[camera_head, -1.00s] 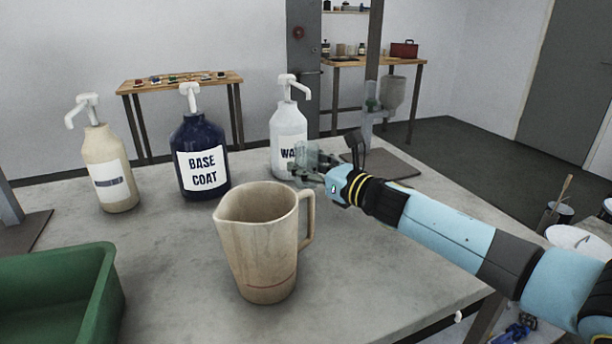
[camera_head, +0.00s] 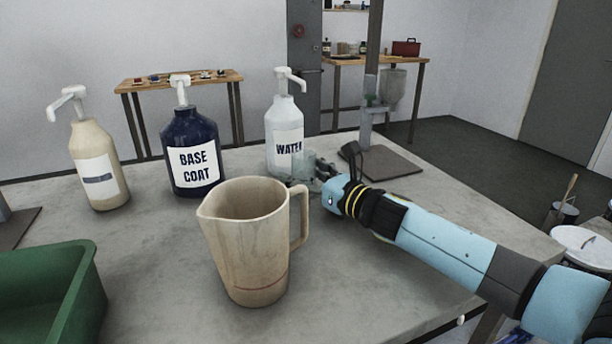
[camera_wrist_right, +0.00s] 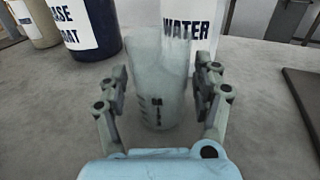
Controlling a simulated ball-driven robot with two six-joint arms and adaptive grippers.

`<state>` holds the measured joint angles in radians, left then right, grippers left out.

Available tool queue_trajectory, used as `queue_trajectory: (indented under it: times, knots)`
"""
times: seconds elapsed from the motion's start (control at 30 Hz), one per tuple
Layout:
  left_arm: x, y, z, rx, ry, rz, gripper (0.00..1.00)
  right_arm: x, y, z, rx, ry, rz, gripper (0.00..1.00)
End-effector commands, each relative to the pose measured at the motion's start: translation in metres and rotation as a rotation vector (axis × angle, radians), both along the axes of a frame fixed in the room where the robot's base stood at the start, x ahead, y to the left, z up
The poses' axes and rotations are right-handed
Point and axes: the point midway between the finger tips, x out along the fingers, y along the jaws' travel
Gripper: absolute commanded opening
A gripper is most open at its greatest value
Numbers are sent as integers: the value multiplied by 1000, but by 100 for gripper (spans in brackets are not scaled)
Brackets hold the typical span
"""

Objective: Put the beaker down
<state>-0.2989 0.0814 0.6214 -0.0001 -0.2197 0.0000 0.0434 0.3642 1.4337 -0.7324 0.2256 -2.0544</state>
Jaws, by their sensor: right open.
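The beaker (camera_wrist_right: 158,85) is a clear, slightly frosted glass with dark markings. In the right wrist view it stands upright between the two fingers of my right gripper (camera_wrist_right: 160,100), and its base appears to be on the grey table. The fingers are spread on both sides of it, so my right gripper is open around it. In the head view the beaker (camera_head: 302,168) shows faintly in front of the white WATER bottle (camera_head: 284,128), at the tip of my right gripper (camera_head: 314,172). My left gripper is not in view.
A large beige pitcher (camera_head: 245,245) stands at the front of the table (camera_head: 150,260). The BASE COAT bottle (camera_head: 194,155) and a cream pump bottle (camera_head: 97,170) stand at the back left. A green bin (camera_head: 85,290) is at the left. A stand's dark base plate (camera_head: 385,163) lies right of the beaker.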

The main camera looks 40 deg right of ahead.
Motion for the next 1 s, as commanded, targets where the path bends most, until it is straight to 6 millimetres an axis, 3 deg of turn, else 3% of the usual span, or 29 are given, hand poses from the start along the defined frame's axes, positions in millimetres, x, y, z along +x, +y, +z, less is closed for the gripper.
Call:
queue_trajectory:
  times: [0.13, 0.3, 0.5, 0.6, 0.87, 1.0]
  knots:
    - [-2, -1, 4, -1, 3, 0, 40, -3, -1, 4, -1, 0, 0, 67]
    - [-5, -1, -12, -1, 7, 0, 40, -34, -5, -2, -5, 4, 3, 67]
    - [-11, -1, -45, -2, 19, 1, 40, -64, -8, -5, -1, 7, 5, 67]
    - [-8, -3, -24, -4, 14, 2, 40, -70, -9, 6, 3, 7, 8, 67]
    - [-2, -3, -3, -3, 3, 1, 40, -91, -14, 7, 3, 1, -2, 67]
    - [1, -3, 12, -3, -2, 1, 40, -110, -16, 7, 2, 3, 2, 67]
